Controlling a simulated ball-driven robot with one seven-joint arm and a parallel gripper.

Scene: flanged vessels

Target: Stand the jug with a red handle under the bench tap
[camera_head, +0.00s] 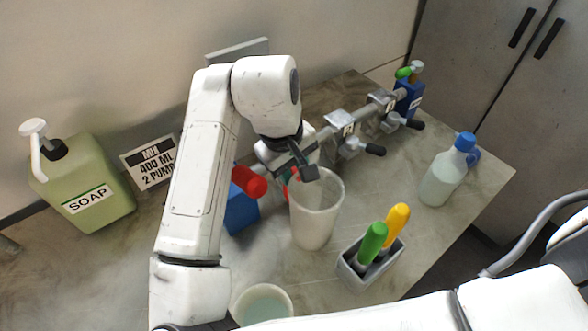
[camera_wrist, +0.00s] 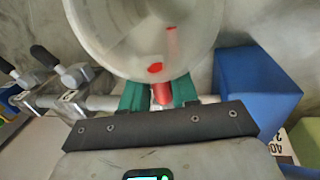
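The jug (camera_head: 317,212) is a white translucent vessel, upright in the middle of the bench. Its red handle (camera_wrist: 161,93) shows in the wrist view between the green fingers of my gripper (camera_wrist: 160,92), which are closed on it. My gripper (camera_head: 291,182) is on the jug's back-left side in the head view, partly hidden by my arm and the jug. I cannot tell whether the jug's base touches the bench. A metal pipe with valves (camera_head: 347,132) runs behind the jug. I cannot make out which fitting is the tap's outlet.
A blue block (camera_head: 240,213) and red knob (camera_head: 250,181) are left of the jug. A caddy (camera_head: 352,278) with green and yellow handles stands close at front right, a bowl (camera_head: 264,305) in front. A blue-capped bottle (camera_head: 446,175), soap jug (camera_head: 88,190) and sign (camera_head: 152,163) stand farther out.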

